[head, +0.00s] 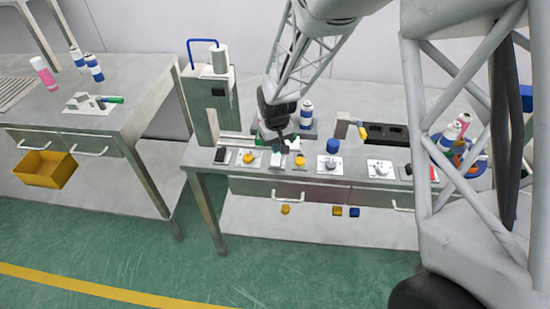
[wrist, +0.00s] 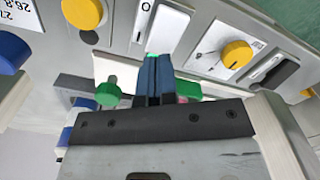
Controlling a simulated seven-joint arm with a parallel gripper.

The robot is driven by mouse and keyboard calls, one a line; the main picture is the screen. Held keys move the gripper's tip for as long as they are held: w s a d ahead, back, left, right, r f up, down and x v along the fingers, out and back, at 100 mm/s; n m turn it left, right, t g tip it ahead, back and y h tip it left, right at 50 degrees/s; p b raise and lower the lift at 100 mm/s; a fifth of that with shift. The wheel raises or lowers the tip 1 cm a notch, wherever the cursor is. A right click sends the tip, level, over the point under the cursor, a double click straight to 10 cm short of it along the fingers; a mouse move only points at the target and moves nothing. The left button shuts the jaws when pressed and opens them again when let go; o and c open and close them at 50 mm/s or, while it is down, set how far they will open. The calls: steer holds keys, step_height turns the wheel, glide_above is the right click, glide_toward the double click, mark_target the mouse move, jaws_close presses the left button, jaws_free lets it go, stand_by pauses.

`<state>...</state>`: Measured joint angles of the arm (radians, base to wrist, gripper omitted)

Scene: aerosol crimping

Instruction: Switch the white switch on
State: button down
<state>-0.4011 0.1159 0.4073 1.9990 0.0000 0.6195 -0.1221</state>
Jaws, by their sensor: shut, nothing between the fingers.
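The white switch (wrist: 168,30) is a white rocker on a grey panel with an "O" mark beside it, at the top middle of the wrist view. My gripper (wrist: 154,60) is shut and empty, its dark blue fingers together. The fingertips are at the lower edge of the switch plate in that view; I cannot tell whether they touch it. In the head view my gripper (head: 278,144) is low over the row of controls. The switch is small and partly hidden there, so its position is not readable.
A yellow knob (wrist: 238,53) and another yellow knob (wrist: 85,12) flank the switch. A black switch (wrist: 278,74) and a blue knob (head: 333,145) are farther along the row. A green knob (wrist: 108,95) is near the fingers. Spray cans (head: 306,113) stand behind.

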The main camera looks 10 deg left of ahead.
mark_target(277, 156)
steer(key=shift+f, duration=1.15)
stand_by(1.5)
steer(key=shift+r, duration=0.15)
steer(key=shift+r, duration=3.35)
steer(key=shift+d+r, duration=0.1)
